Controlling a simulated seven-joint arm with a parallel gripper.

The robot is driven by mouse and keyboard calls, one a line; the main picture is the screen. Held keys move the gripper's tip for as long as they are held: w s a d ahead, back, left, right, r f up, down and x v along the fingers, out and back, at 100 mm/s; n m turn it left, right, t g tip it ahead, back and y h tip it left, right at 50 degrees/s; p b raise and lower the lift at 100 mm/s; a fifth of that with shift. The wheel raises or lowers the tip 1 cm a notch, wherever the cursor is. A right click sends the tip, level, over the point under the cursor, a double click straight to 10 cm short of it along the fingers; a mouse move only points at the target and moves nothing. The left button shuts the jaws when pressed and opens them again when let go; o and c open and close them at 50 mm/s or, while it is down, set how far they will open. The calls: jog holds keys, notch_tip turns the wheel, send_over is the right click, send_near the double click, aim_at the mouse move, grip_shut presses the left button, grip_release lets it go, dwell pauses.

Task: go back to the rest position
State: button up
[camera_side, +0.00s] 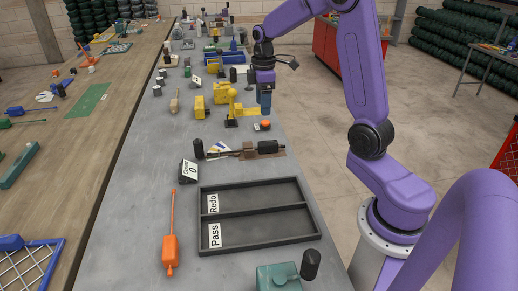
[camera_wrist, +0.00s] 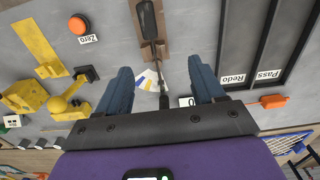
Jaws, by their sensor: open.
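My gripper (camera_side: 265,104) hangs fingers down above the grey bench (camera_side: 140,180), beside the yellow fixture. In the wrist view my gripper (camera_wrist: 163,76) has its two blue fingers wide apart with nothing held between them. A black-handled tool (camera_side: 270,146) rests on a brown stand (camera_side: 249,154) on the bench. It also shows in the wrist view (camera_wrist: 147,20), beyond the fingertips. The fingers look clear of it.
A dark tray (camera_side: 258,212) with empty compartments labelled Redo and Pass lies nearer. An orange tool (camera_side: 169,245) lies left of it. A counter (camera_side: 188,171), an orange button (camera_side: 265,124) and a yellow fixture (camera_side: 232,108) stand on the bench. A teal box (camera_side: 278,278) is at the front.

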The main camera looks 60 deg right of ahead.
jog(key=s+a+r+n, duration=0.1)
jog(key=s+a, duration=0.4)
jog(key=a, duration=0.3)
jog(key=s+a+n, duration=0.1)
jog(key=s+a, duration=0.5)
jog(key=a, duration=0.3)
jog(key=s+a, duration=0.1)
jog(key=s, duration=0.8)
jog(key=s+a+f+n, duration=0.1)
jog(key=s+a, duration=0.1)
jog(key=s, duration=0.7)
jog(key=shift+a, duration=0.25)
